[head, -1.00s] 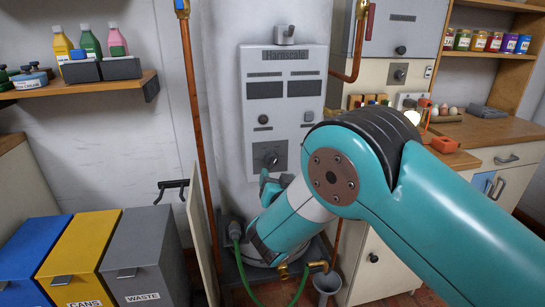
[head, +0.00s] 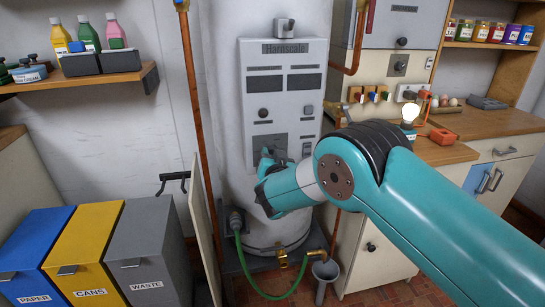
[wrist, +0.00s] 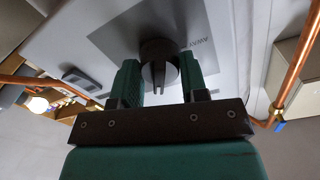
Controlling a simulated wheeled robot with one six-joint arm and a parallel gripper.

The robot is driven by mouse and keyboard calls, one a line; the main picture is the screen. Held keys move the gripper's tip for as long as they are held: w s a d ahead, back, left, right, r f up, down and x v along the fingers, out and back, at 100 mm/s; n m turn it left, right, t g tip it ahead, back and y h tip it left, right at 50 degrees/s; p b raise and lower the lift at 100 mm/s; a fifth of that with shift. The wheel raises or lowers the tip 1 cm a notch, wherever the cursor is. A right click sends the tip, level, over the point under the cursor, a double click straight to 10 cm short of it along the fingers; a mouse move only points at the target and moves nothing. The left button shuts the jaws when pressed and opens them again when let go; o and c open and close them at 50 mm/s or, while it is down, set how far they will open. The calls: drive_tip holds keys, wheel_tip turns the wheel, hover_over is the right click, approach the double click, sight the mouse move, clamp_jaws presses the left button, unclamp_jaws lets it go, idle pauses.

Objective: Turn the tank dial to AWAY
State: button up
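The white tank panel marked Harnscale (head: 284,85) stands ahead of me, with a grey dial plate (head: 279,140) low on it. In the wrist view the black tank dial (wrist: 158,50) is a round knob with a narrow grip bar, on the grey plate (wrist: 120,38). A label, probably AWAY (wrist: 196,44), is printed beside it, upside down in this view. My gripper (wrist: 160,78) is open, with one finger on each side of the dial and space between the fingers and the grip bar. In the head view my gripper (head: 266,163) covers the dial.
A copper pipe (head: 196,120) runs down left of the panel, and another copper pipe (wrist: 298,60) shows in the wrist view. A black knob (head: 264,113) and a small grey switch (head: 307,149) are on the same panel. Bins (head: 150,250) stand left; a counter (head: 450,150) is right.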

drive_tip(key=shift+c, duration=1.3)
